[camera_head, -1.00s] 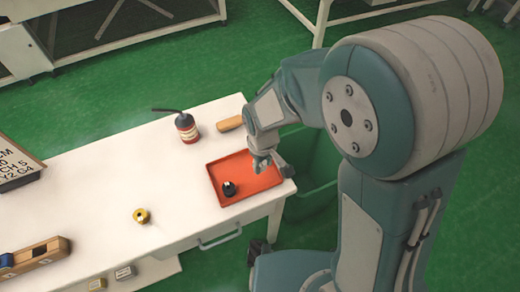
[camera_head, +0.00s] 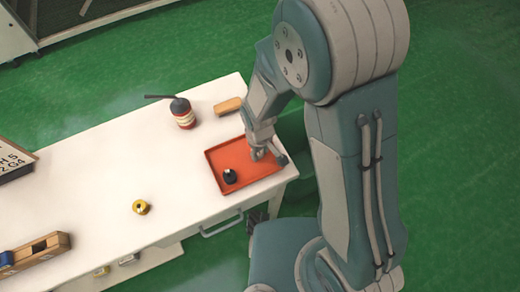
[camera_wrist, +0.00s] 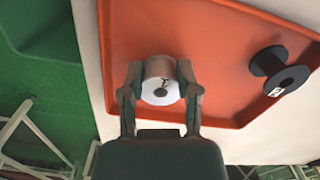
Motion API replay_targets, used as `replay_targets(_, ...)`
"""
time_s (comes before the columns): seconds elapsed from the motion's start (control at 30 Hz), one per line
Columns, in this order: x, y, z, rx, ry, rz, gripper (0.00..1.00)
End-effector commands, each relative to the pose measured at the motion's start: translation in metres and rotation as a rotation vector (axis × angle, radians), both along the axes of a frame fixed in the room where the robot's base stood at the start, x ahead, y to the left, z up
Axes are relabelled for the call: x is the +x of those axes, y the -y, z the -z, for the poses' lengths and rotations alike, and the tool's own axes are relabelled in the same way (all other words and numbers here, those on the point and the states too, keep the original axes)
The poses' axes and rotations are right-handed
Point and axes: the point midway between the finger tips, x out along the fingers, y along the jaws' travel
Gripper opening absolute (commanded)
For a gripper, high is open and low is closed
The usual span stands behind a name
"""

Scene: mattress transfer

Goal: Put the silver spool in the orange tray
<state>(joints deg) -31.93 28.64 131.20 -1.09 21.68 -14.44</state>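The orange tray (camera_head: 212,158) lies at the right end of the white table. My gripper (camera_head: 258,154) is over the right part of the tray, low near its floor. In the wrist view my gripper (camera_wrist: 160,78) has its two fingers against both sides of the silver spool (camera_wrist: 160,96), which has a pale round end with a dark hole and a coppery-looking side. The orange tray (camera_wrist: 225,60) is behind it. I cannot tell whether the spool touches the tray floor. In the head view the spool is mostly hidden by the gripper.
A black spool (camera_head: 229,176) lies in the tray's left part; it also shows in the wrist view (camera_wrist: 280,70). A yellow spool (camera_head: 141,207), a red and cream bottle (camera_head: 183,113), a tan block (camera_head: 228,106) and a wooden tool (camera_head: 35,253) are on the table (camera_head: 110,165).

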Motion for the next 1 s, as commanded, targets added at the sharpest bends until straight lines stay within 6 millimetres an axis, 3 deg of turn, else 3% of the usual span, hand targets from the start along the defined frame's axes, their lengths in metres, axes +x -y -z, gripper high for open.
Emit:
replay_targets(0.07, 0.0, 0.001, 0.0, 0.001, 0.001, 0.0, 0.74)
replay_targets(0.53, 0.001, 0.0, -0.008, 0.002, 0.003, 0.0, 0.74)
replay_targets(1.0, 0.003, -0.002, -0.091, 0.004, 0.005, 0.0, 0.74)
